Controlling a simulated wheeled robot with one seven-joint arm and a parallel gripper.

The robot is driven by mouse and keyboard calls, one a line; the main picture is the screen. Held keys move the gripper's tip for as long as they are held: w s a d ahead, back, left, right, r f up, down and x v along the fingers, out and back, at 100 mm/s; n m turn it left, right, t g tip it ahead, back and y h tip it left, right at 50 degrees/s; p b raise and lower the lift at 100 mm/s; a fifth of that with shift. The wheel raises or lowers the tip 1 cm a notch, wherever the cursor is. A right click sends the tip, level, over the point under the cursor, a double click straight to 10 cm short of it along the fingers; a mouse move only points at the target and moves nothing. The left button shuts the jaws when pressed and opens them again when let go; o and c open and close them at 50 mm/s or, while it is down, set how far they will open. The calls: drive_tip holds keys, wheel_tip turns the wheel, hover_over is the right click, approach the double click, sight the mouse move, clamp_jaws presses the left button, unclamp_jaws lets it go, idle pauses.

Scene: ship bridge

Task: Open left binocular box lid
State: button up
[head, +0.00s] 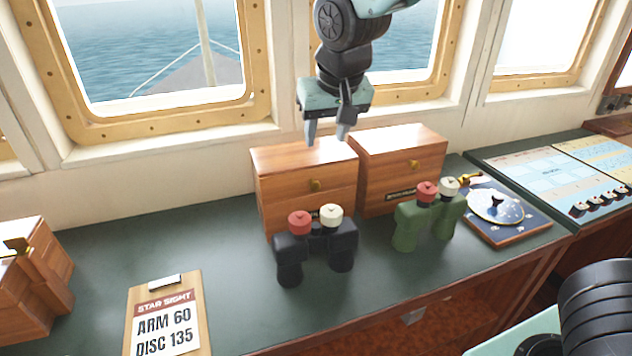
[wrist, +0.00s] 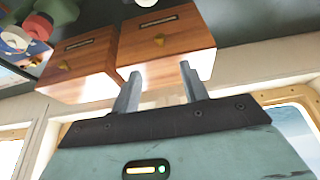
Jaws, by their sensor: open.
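Two wooden boxes stand side by side against the wall under the windows. The left binocular box (head: 284,186) is shut and has a brass knob (head: 316,185) on its front; it also shows in the wrist view (wrist: 168,45). The right box (head: 376,189) is shut too, and it shows at the left in the wrist view (wrist: 82,66). My gripper (head: 327,137) is open and empty, pointing down above the back right part of the left box. In the wrist view my gripper's fingers (wrist: 158,88) overlap the box's edge; whether they touch it I cannot tell.
Black binoculars (head: 316,248) stand in front of the left box, partly hiding it. Green binoculars (head: 420,222) stand before the right box. A star sight clipboard (head: 143,299), another wooden box (head: 28,290) and a round dial instrument (head: 497,207) are on the counter. The counter's left middle is clear.

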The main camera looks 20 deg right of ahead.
sight(315, 183)
drive_tip(key=p+x, duration=0.1)
drive_tip(key=x, duration=1.4)
drive_tip(key=shift+f+p, duration=0.3)
drive_tip(key=shift+p, duration=0.05)
drive_tip(key=shift+r, duration=0.1)
clamp_jaws()
